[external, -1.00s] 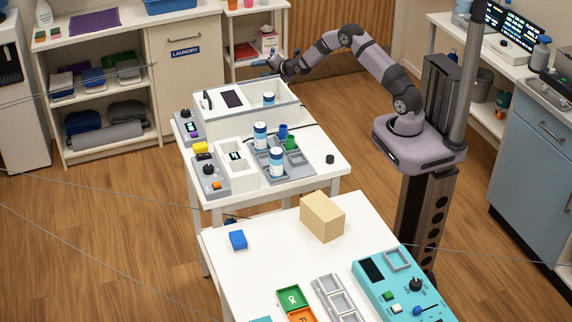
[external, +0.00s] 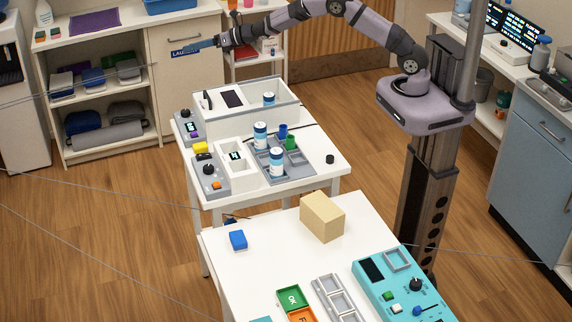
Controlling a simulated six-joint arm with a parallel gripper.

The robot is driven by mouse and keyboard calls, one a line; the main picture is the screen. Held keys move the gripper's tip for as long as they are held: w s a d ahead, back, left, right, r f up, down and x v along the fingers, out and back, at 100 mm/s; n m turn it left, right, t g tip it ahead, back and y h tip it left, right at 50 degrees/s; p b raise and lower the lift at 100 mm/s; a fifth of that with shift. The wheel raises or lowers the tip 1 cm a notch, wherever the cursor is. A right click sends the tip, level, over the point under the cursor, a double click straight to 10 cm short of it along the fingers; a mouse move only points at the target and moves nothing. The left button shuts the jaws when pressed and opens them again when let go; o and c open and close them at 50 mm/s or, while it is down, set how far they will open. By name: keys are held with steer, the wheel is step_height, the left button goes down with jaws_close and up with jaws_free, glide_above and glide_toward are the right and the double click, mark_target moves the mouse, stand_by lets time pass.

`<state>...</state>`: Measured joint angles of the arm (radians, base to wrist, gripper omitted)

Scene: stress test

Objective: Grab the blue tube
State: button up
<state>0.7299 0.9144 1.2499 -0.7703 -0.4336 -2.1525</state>
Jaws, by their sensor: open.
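A small blue tube (external: 283,131) stands upright in the grey compartment tray on the white table, beside a green tube (external: 290,142). Two white bottles with blue bands, one farther (external: 260,136) and one nearer (external: 276,162), stand left of and in front of it. My gripper (external: 203,44), with blue fingertips, is open. It appears high up and to the left of the blue tube in the picture, in front of the laundry cabinet, and is well apart from the tube. The gap between the fingers is too small to make out.
A white bin (external: 240,122) with a bottle and a dark device stands behind the tray. A white box with a small display (external: 236,160) and a grey control box (external: 210,180) stand left of the tray. A tan block (external: 322,216) and a blue block (external: 238,239) lie on the front table.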

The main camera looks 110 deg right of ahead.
steer(key=w+a+f+g, duration=0.2)
steer(key=a+f+g, duration=0.15)
steer(key=a, duration=0.45)
step_height(320, 180, up, 5)
steer(key=m+g+h+b, duration=0.5)
steer(key=g+h+b, duration=0.1)
steer(key=g, duration=0.3)
glide_above(283, 133)
steer(key=w, duration=0.7)
steer(key=s+a+f+m+b, duration=0.1)
steer(key=s+a+f+b, duration=0.1)
steer(key=f, duration=0.4)
steer(key=s+a+f+m+g+h+b, duration=0.1)
steer(key=s+a+f+b, duration=0.2)
steer(key=a+f+b, duration=0.1)
steer(key=s+a+f+m+b, duration=0.2)
steer(key=a+f+b, duration=0.1)
steer(key=f+b, duration=0.2)
steer(key=shift+s+a+f, duration=0.1)
steer(key=shift+a+f, duration=0.05)
steer(key=shift+f, duration=0.55)
steer(key=shift+s+a+f, duration=0.1)
steer(key=shift+f, duration=0.55)
steer(key=shift+s+f, duration=0.1)
steer(key=shift+f, duration=0.2)
steer(key=p+x, duration=0.1)
steer(key=x, duration=0.5)
steer(key=shift+s+r, duration=0.1)
steer(key=shift+d, duration=0.35)
